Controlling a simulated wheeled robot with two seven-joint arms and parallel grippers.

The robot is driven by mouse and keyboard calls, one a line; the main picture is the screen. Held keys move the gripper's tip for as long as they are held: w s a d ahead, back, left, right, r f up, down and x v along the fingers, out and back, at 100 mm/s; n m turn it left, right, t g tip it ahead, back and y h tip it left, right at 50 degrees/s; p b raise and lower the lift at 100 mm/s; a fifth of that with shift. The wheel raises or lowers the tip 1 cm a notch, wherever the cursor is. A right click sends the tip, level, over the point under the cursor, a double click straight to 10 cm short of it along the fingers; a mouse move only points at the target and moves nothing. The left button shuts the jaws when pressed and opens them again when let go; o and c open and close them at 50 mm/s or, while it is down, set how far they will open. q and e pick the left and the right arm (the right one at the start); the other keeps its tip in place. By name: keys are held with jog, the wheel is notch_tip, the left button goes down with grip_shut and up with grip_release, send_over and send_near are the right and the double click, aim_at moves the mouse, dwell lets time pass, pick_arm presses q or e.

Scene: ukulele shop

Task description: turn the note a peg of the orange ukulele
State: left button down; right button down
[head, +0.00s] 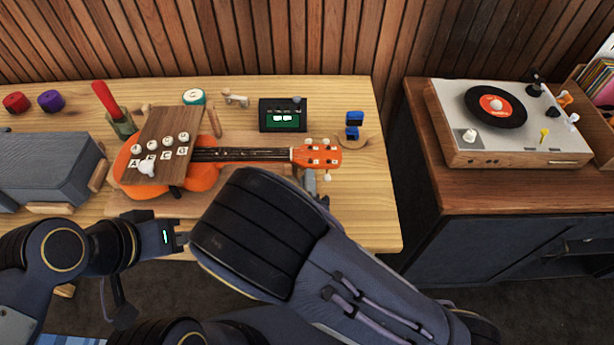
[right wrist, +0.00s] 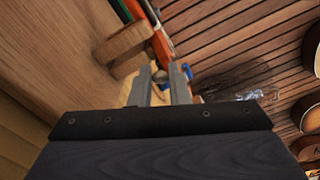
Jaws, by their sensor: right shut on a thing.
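The orange ukulele (head: 203,178) lies on the wooden table, its neck (head: 245,154) pointing right. Its orange headstock (head: 330,157) has small white pegs along both long edges. One near-side peg (head: 327,178) shows clear of the gripper. My right gripper (head: 317,186) is at the near edge of the headstock, shut on a peg that its fingers mostly hide. Its fingers also show in the right wrist view (right wrist: 163,88), with the headstock just beyond. My left gripper (head: 180,240) is low by the table's front edge, apart from the ukulele; its jaws are unclear.
A wooden board (head: 170,126) with white knobs and lettered tags covers part of the ukulele's body. A dark tuner box (head: 283,115) with a lit green screen stands behind the neck. A blue clip-like object (head: 353,123) stands behind right. My right forearm blocks the table's front.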

jog(key=shift+n, duration=0.5)
jog(key=c, duration=1.6)
grip_release()
jog(key=shift+c, duration=0.2)
jog(key=s, duration=0.7)
jog(key=shift+s, duration=0.4)
